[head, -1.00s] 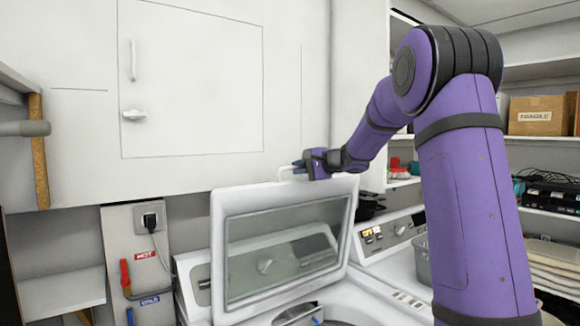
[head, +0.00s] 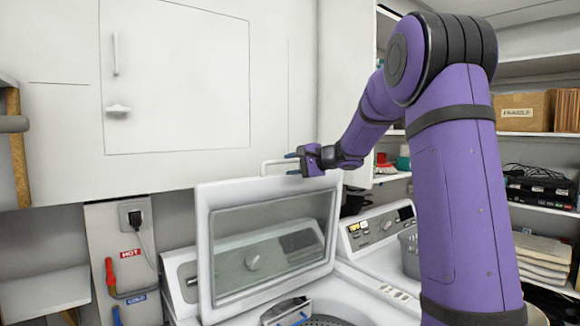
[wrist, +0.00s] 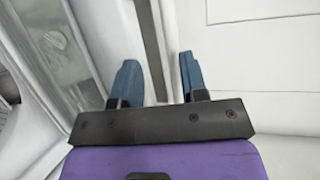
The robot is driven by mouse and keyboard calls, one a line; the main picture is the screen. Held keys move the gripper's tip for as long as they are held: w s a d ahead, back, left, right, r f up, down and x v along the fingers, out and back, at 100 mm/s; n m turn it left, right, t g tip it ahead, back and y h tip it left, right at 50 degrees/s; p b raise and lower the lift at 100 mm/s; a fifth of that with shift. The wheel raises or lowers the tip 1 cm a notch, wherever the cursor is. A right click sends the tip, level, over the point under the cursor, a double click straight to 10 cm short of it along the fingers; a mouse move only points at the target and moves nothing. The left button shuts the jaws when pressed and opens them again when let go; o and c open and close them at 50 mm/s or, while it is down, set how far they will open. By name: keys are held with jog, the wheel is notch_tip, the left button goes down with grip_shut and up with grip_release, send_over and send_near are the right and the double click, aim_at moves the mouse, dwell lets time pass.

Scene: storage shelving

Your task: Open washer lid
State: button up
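The washer lid (head: 204,245) stands raised, almost upright, at the back of the washer, with a large window in its frame. A white looped handle (head: 268,163) rises at its top edge. The drum opening (head: 325,321) shows below the lid. My gripper (head: 291,164) is at the lid's top right, beside the handle. The lid (wrist: 88,45) lies to the left there. Whether a finger touches the handle or lid is unclear.
White wall cabinets (head: 175,80) stand close behind my gripper. A second machine's control panel (head: 372,228) and a grey basket (head: 409,252) are to the right. Shelves with a cardboard box (head: 525,110) stand at far right. An outlet and taps are at left.

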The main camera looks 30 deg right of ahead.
jog(key=v, duration=0.9)
jog(key=shift+s+d, duration=0.2)
jog(key=shift+s, duration=0.2)
